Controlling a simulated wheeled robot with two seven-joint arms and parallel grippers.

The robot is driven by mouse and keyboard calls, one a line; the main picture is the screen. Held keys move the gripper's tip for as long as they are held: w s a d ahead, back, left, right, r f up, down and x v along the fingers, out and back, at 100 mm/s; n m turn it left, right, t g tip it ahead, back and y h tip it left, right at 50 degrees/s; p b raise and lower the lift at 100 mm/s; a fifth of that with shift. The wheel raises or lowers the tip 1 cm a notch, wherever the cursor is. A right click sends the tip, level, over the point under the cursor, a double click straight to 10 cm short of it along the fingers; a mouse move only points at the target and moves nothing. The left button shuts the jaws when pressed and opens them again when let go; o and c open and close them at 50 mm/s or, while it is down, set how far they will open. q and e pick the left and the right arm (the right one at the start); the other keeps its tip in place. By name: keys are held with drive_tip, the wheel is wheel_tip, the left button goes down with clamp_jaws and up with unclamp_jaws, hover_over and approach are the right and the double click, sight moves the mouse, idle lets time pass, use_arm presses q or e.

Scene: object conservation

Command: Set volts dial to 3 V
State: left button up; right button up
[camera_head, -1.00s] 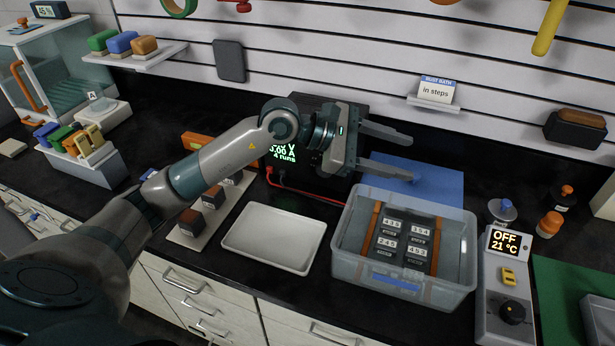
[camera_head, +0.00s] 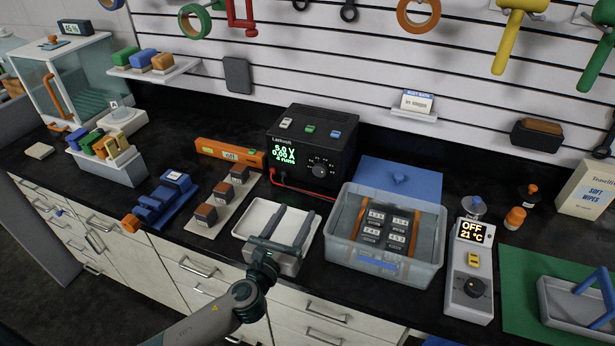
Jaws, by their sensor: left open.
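The volts dial (camera_head: 320,170) is a dark round knob on the front of the black power supply (camera_head: 335,148), right of its green display (camera_head: 283,157). The display shows a volts line that looks like 5.0 V or 6.0 V, then 0.00 A and "4 runs". My left gripper (camera_head: 296,210) is open and empty. Its two fingers point away from me over the white tray (camera_head: 246,232), in front of and below the dial, not touching it. The dial is unobstructed. My right gripper is not in view.
A clear tub (camera_head: 437,255) with numbered blocks stands right of the tray. Red leads (camera_head: 307,192) run from the supply's front. Dark blocks on a pale board (camera_head: 222,218) stand left. The heater unit (camera_head: 470,262) is further right.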

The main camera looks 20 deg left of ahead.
sight(318, 172)
use_arm(q)
drive_tip(key=shift+s+a+f, duration=0.1)
drive_tip(key=shift+a+f, duration=0.1)
drive_tip(key=shift+f, duration=0.15)
drive_tip(key=shift+w, duration=0.25)
drive_tip(key=shift+w, duration=0.6)
drive_tip(key=w+p, duration=0.1)
drive_tip(key=w, duration=0.9)
drive_tip(key=w+p, duration=0.1)
drive_tip(key=w, duration=0.5)
drive_tip(key=shift+d+p, duration=0.25)
drive_tip(key=shift+p, duration=0.05)
drive_tip(key=c, duration=1.1)
